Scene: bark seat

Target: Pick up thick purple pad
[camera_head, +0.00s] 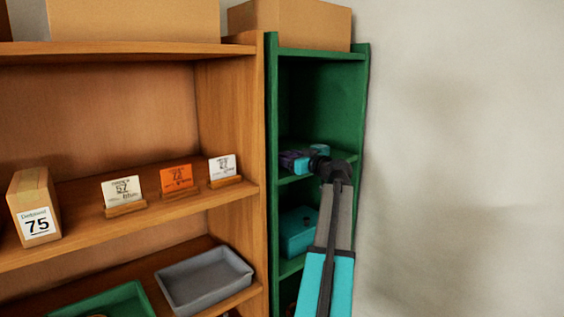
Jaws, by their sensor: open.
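A small purple item (290,158), likely the thick purple pad, lies on the middle shelf of the narrow green shelf unit, near its left side. My gripper (306,158) reaches into this compartment from the lower right and is right beside the purple item in the picture. My gripper is open. A teal patch just above it may be part of the gripper or a separate thing; I cannot tell. My wrist and gripper hide part of the shelf, and I cannot tell whether the fingers touch the purple item.
The green shelf unit (271,190) has upright side walls close around my gripper. A teal box (298,232) stands on the shelf below. The wooden shelf (230,200) on the left holds cards, a box marked 75 (34,205) and a grey tray (204,280). A plain wall (460,150) is at right.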

